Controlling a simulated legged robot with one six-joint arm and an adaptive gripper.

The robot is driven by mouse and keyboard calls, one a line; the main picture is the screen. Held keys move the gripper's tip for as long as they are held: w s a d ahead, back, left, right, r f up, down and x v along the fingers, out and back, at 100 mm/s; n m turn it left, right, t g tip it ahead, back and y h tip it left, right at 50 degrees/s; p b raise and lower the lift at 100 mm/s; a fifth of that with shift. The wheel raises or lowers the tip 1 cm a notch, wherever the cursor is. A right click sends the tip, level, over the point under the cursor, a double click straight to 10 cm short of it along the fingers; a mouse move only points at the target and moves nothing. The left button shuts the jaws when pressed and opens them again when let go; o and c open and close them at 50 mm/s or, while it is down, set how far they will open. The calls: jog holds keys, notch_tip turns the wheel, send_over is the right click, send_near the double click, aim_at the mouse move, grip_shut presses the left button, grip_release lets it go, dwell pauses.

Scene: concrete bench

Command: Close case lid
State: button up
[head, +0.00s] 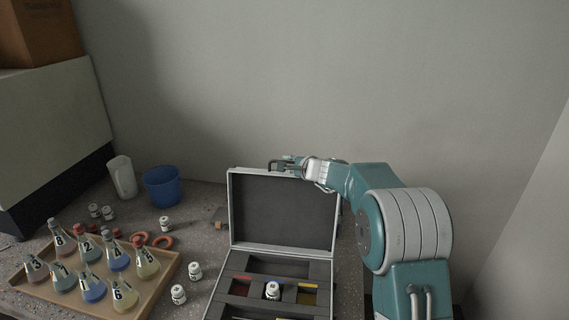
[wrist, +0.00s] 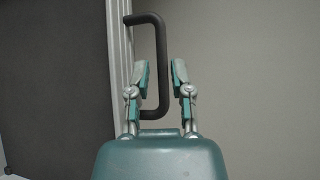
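The silver case (head: 327,262) stands on the bench with its dark-lined lid (head: 285,212) upright. The lid also shows at the left of the wrist view (wrist: 55,85). A black handle (wrist: 160,50) projects from the lid's outer edge. My gripper (head: 288,163) is at the lid's top edge in the head view. In the wrist view my gripper (wrist: 160,72) is open, its two fingers on either side of the handle's long bar, with a gap visible beside the bar. A white bottle (head: 272,291) stands in a middle compartment of the case, between red and yellow items.
A wooden tray (head: 157,292) of numbered flasks lies to the left. White bottles (head: 195,270) stand between the tray and the case. A blue cup (head: 162,186) and a white cup (head: 122,177) stand at the back left. The wall is close behind the lid.

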jog(key=shift+x, duration=0.9)
jog(key=shift+s, duration=0.1)
grip_shut()
